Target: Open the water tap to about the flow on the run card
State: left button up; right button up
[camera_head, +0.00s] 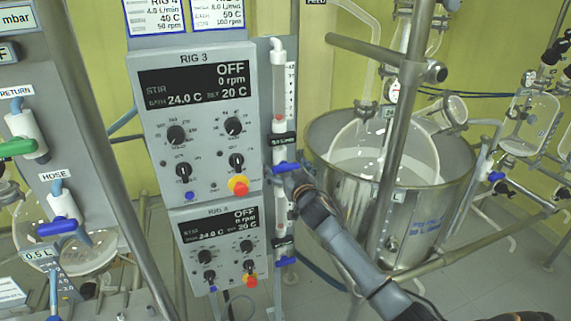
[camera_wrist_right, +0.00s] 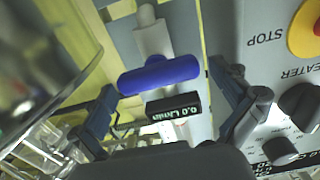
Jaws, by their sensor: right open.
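A blue tap handle (camera_head: 287,167) sits crosswise on the clear vertical flow meter tube (camera_head: 281,90) at the right edge of the Rig 3 panel. My right gripper (camera_head: 291,181) is at this handle in the head view. In the right wrist view the blue handle (camera_wrist_right: 160,74) lies between the spread fingers of my open gripper (camera_wrist_right: 168,98), with gaps on both sides. The small black display (camera_wrist_right: 174,108) below it reads 0.0 L/min. Cards (camera_head: 157,17) above the panel show flow values, partly cut off by the frame edge. My left gripper is not visible.
The Rig 3 panel (camera_head: 190,95), with knobs and a red-yellow stop button (camera_head: 238,186), stands just left of the tap. A second panel (camera_head: 220,250) with its own blue tap (camera_head: 285,261) is below. A steel bath (camera_head: 435,215) stands to the right.

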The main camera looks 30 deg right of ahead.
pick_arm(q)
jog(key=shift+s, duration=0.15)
pick_arm(e)
jog(key=shift+w, duration=0.15)
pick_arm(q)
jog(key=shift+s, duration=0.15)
pick_arm(e)
jog(key=c, duration=1.1)
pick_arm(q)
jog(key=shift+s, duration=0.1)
